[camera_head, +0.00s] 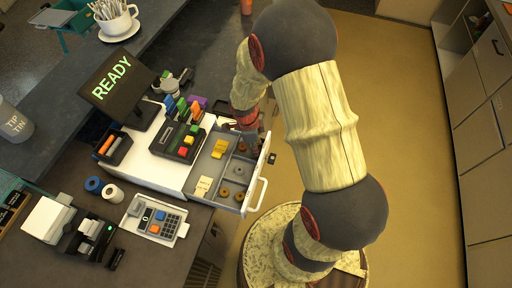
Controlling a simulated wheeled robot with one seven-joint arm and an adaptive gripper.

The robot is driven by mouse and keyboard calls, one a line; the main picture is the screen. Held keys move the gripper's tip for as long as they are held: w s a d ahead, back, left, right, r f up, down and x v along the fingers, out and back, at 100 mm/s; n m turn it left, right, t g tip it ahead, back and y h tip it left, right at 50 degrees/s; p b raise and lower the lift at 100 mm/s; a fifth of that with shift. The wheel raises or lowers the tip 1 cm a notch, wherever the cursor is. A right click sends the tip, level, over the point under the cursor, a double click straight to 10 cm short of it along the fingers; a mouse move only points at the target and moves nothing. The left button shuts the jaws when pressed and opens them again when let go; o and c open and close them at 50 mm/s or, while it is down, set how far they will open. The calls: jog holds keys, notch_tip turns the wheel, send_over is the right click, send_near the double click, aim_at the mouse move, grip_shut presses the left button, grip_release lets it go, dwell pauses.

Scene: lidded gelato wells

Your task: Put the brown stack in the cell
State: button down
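A white drawer (202,168) stands open, its grey inside split into cells. Small brown round pieces sit in its right-hand cells: one at the back (242,147) and two near the front, a left one (224,192) and a right one (239,196). A greyish round piece (238,170) lies between them. I cannot tell which piece is the brown stack. My gripper (252,145) is at the drawer's back right corner, low over or in the back cell. Its fingers are small, dark and partly hidden, so I cannot tell whether it is open or holds anything.
Yellow stacks (219,149) and a cream stack (203,187) lie in the left cells. The drawer's handle (258,193) juts right. A dark tray with coloured blocks (182,142), a READY screen (113,84) and a keypad (154,219) crowd the counter. The floor at right is clear.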

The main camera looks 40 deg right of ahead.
jog(key=shift+f, duration=0.15)
jog(key=c, duration=1.8)
grip_release()
notch_tip(320, 180, up, 12)
jog(key=w+a, duration=0.1)
jog(key=a, duration=0.1)
notch_tip(320, 180, up, 15)
jog(key=n+t, duration=0.3)
jog(key=n, duration=0.8)
send_over(252, 153)
jog(key=s+a, duration=0.4)
jog(key=a, duration=0.2)
jog(key=s+a+r+n+t+y, duration=0.1)
jog(key=s+a+r+n+t, duration=0.2)
jog(key=s+r+n, duration=0.4)
jog(key=s+a+n, duration=0.1)
jog(key=s+n, duration=0.1)
jog(key=n, duration=0.4)
jog(key=shift+a+r+t+y, duration=0.25)
jog(key=shift+r+t+y, duration=0.05)
jog(key=shift+r, duration=0.1)
